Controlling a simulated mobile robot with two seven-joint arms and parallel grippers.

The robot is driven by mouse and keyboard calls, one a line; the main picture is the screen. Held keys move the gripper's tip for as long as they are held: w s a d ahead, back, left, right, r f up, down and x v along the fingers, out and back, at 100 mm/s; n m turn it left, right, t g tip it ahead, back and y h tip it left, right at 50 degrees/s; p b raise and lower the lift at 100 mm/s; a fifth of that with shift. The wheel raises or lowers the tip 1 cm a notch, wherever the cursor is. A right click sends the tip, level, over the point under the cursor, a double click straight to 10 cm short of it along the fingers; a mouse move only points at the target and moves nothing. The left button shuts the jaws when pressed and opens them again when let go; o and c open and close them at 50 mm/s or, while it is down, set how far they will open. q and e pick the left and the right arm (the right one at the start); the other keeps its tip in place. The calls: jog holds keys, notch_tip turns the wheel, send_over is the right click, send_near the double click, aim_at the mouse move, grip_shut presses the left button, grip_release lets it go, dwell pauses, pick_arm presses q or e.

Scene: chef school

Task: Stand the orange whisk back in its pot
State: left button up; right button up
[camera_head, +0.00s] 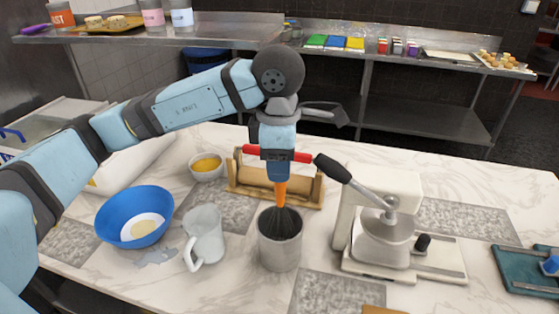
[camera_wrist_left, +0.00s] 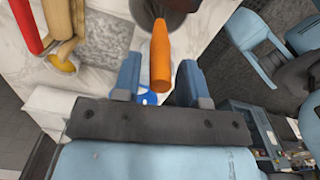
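The orange whisk (camera_head: 281,190) is upright, its black wires (camera_head: 279,222) down inside the mouth of the light grey pot (camera_head: 279,253). Its lower end inside the pot is hidden. My left gripper (camera_head: 278,178) is above the pot, at the upper part of the whisk handle. In the left wrist view the orange handle (camera_wrist_left: 160,55) lies between the two fingers of my left gripper (camera_wrist_left: 158,80), with a gap showing on each side. The fingers look open and clear of the handle. My right gripper is not in view.
A glass pitcher (camera_head: 205,235) and a blue bowl (camera_head: 134,217) stand left of the pot. A wooden rolling-pin stand (camera_head: 300,190) is behind it. A white machine with a lever (camera_head: 385,235) is close on the right. The counter before the pot is mostly clear.

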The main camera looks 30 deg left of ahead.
pick_arm(q)
jog(key=shift+o, duration=1.2)
notch_tip(320, 180, up, 14)
jog(key=shift+s+f, duration=0.1)
jog(key=shift+f, duration=0.05)
dwell(0.4)
